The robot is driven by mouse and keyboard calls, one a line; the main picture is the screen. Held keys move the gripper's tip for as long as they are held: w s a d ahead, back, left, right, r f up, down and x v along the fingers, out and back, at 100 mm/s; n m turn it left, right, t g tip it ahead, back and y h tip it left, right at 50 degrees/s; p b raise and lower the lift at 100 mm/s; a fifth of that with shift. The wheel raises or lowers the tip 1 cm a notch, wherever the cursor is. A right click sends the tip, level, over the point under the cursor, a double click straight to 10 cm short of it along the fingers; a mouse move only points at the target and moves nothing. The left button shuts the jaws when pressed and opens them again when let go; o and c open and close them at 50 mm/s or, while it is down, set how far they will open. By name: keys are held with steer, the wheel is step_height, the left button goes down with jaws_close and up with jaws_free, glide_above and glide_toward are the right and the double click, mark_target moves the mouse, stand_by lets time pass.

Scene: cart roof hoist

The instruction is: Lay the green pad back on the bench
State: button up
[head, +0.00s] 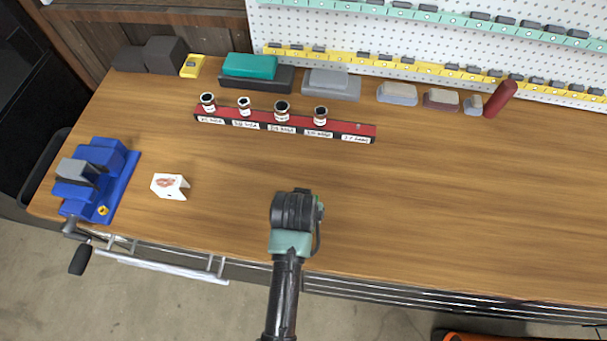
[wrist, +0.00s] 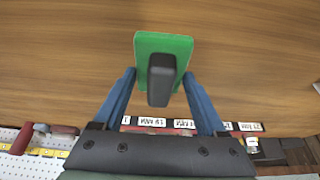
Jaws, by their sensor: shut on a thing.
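The green pad (wrist: 164,42) with its dark grip block (wrist: 160,88) shows in the middle of the wrist view. My gripper (wrist: 160,76) has its two blue fingers on either side of the block and is shut on it. The wooden bench (head: 420,200) fills the background behind the pad. In the head view my wrist hangs over the front middle of the bench and hides the fingers and most or all of the pad. I cannot tell whether the pad touches the bench top.
A red rack (head: 350,129) with several small jars stands behind my arm. A folded white card (head: 170,186) and a blue vise (head: 105,170) are at left. Several blocks, one teal (head: 250,66), line the back below the pegboard (head: 330,30). The bench right of my arm is clear.

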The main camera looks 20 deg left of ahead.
steer(key=shift+f, duration=1)
steer(key=shift+f, duration=0.1)
steer(key=o, duration=1.2)
steer(key=shift+o, duration=0.2)
steer(key=shift+r, duration=0.2)
steer(key=v, duration=1.1)
steer(key=shift+s+r+b, duration=0.25)
steer(key=shift+r+b, duration=0.05)
steer(key=shift+r, duration=0.05)
steer(key=shift+d, duration=0.1)
